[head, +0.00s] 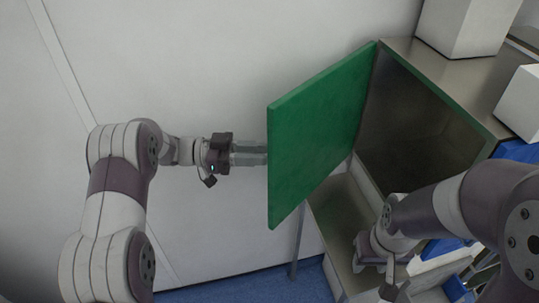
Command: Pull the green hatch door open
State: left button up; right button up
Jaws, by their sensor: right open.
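The green hatch door (318,135) stands swung open, out to the left of a metal cabinet (415,110) whose dark inside shows. My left gripper (250,153) points right, with its fingers reaching the door's left edge. The fingertips are hidden at that edge, so I cannot tell whether they are open or shut, or whether they touch the door. My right gripper (395,290) is low at the right, below the cabinet opening and apart from the door. It is open, and its fingers are mostly cut off by the lower picture edge.
White boxes (466,24) stand on top of the cabinet at the upper right. A metal shelf (345,215) lies below the door and the opening. Blue items (518,150) show at the right. A plain wall (210,60) is behind my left arm, and blue floor (245,288) is below.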

pick_arm(q)
jog(key=a+b, duration=0.1)
jog(key=a, duration=0.8)
jog(key=shift+b, duration=0.3)
jog(key=shift+a, duration=0.1)
